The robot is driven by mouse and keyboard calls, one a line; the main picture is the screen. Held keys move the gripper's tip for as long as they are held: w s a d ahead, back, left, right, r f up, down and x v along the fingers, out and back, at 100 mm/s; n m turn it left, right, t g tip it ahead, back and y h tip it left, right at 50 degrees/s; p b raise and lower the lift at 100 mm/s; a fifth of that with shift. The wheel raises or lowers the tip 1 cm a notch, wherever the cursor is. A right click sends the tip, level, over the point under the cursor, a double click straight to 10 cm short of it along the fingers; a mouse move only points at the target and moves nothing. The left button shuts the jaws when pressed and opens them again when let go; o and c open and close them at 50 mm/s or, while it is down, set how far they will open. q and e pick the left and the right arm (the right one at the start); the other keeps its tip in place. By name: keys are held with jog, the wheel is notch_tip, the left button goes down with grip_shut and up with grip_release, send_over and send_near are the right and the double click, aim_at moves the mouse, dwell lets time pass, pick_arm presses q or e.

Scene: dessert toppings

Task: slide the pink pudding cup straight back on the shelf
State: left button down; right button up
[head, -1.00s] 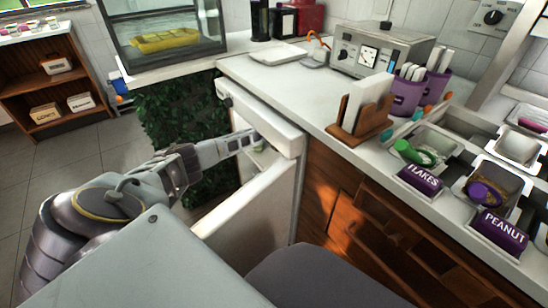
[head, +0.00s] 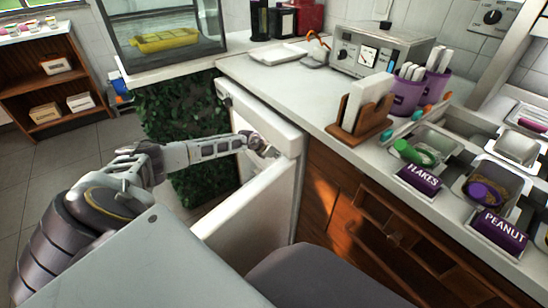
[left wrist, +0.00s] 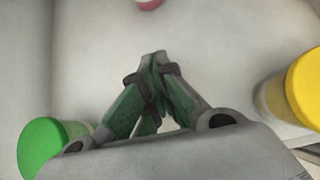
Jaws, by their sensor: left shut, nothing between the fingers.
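The pink pudding cup (left wrist: 148,4) shows only as a pink-red rounded piece at the top edge of the left wrist view; the rest of it is cut off. My left gripper (left wrist: 158,60) is shut and empty, its green and grey fingers meeting at the tips. The fingertips point toward the pink cup, with bare pale shelf (left wrist: 105,40) between them. In the head view my left gripper (head: 268,150) is inside the open white fridge under the counter. The cups are hidden there. My right gripper is in neither view.
In the left wrist view a green cup (left wrist: 42,148) stands to the left of my gripper and a yellow cup (left wrist: 302,88) to the right. The open fridge door (head: 250,220) stands near my left arm. The counter (head: 270,85) is above.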

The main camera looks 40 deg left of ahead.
pick_arm(q)
jog(key=shift+s+a, duration=0.25)
jog(key=shift+s, duration=0.55)
jog(key=shift+s+a, duration=0.2)
jog(key=shift+s, duration=0.55)
